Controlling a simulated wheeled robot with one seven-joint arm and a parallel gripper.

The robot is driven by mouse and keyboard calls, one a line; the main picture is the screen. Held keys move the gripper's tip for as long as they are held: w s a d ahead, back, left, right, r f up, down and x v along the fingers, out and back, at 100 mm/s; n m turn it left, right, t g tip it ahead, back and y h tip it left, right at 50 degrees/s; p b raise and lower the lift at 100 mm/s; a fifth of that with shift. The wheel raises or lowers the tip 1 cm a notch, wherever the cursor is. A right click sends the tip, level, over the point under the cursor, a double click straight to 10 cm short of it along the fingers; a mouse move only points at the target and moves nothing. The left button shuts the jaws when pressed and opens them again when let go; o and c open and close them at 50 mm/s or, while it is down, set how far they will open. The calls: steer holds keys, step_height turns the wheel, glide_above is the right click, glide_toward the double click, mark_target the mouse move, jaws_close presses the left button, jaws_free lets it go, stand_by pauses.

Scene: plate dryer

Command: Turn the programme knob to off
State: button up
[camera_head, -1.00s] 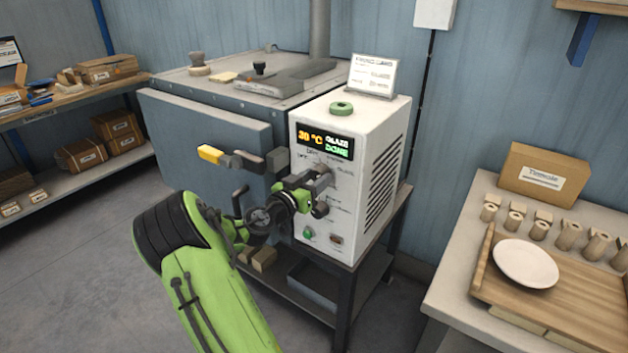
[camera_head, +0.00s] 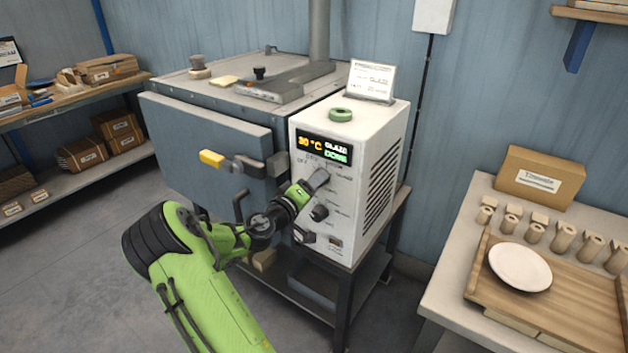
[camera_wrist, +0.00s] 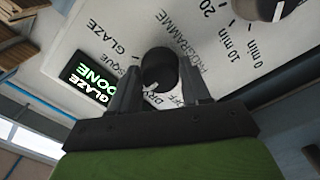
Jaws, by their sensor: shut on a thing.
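The programme knob (camera_wrist: 159,66) is a dark round knob on the white control panel, in the wrist view. Printed words GLAZE, BISQUE, DRY and OFF lie around it, with PROGRAMME at its right. In the head view my gripper (camera_head: 313,184) is at the upper part of the white control box (camera_head: 345,118) and mostly hides the knob.
The display (camera_head: 324,148) reads 30 °C, GLAZE, DONE. A second dark knob (camera_head: 319,213) sits just below my gripper. The grey chamber door (camera_head: 205,135) with a yellow-ended handle (camera_head: 211,158) is at the left. A table with a plate (camera_head: 520,267) stands at the right.

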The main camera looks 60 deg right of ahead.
steer(key=n+p, duration=0.9)
steer(key=n, duration=0.3)
steer(key=shift+r, duration=0.15)
stand_by(0.6)
steer(key=o, duration=1)
steer(key=shift+o, duration=0.2)
steer(key=w+a, duration=0.2)
steer(key=a, duration=1.3)
steer(key=shift+w+a, duration=0.25)
steer(key=shift+a, duration=0.05)
